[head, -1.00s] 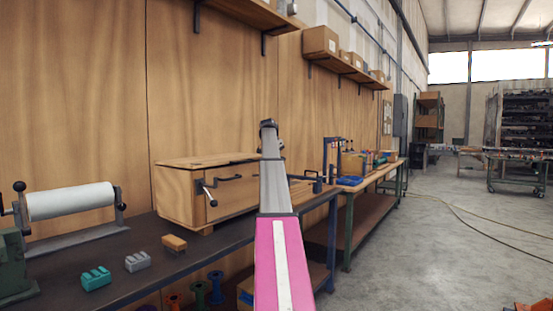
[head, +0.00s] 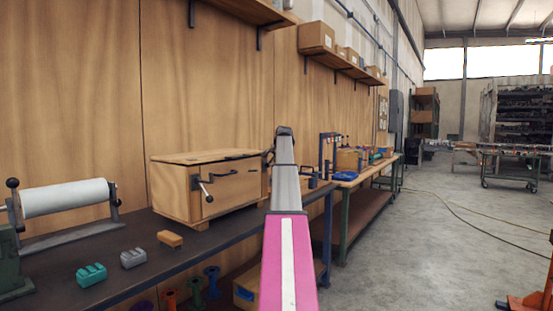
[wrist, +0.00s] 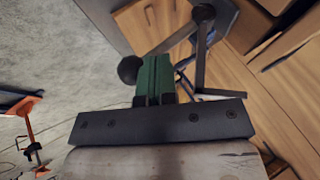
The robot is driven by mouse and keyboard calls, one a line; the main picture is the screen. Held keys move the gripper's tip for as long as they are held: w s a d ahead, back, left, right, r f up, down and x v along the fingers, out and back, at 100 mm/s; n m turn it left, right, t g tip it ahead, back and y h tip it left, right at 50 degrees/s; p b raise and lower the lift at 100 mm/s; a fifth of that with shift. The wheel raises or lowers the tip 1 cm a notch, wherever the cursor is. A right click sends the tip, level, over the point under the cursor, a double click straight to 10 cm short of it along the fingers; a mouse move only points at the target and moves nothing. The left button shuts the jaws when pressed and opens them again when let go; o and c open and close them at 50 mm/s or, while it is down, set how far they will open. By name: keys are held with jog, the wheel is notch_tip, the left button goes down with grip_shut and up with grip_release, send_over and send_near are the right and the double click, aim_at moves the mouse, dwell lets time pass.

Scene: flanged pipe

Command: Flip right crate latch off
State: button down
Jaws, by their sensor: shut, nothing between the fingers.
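The wooden crate (head: 225,198) stands on the dark bench in the head view, its lid closed. The left latch (head: 203,187), a dark lever with a ball knob, shows on its front. My arm covers the crate's right end there, hiding my gripper and most of the right latch. In the wrist view the green fingers of my gripper (wrist: 154,75) are together and empty. The black ball knob (wrist: 130,69) of the right latch lies close beside the fingertips; I cannot tell if they touch. Its grey lever (wrist: 172,40) runs up to a second dark knob.
A white roll (head: 66,197) on a stand, a teal block (head: 91,274), a grey block (head: 133,258) and a small wooden block (head: 170,238) are on the bench left of my arm. A second bench (head: 350,182) with tools stands beyond. Open floor (head: 430,240) lies to the right.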

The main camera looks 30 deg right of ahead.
jog(key=f+t, duration=0.1)
jog(key=s+f+t, duration=0.1)
jog(key=shift+d+f+m+t+y, duration=0.1)
jog(key=shift+f+m+t+y, duration=0.05)
jog(key=shift+m+t+y, duration=0.2)
notch_tip(320, 180, down, 2)
jog(key=shift+m+t+y, duration=0.35)
jog(key=shift+t, duration=0.9)
jog(key=shift+w+f+m+t+y, duration=0.15)
jog(key=shift+w+f+m+t, duration=0.1)
jog(key=shift+f+t, duration=0.4)
jog(key=shift+w+f+m+t+y, duration=0.15)
jog(key=shift+w+f+t, duration=0.05)
jog(key=shift+f+t, duration=0.4)
jog(key=shift+f, duration=0.15)
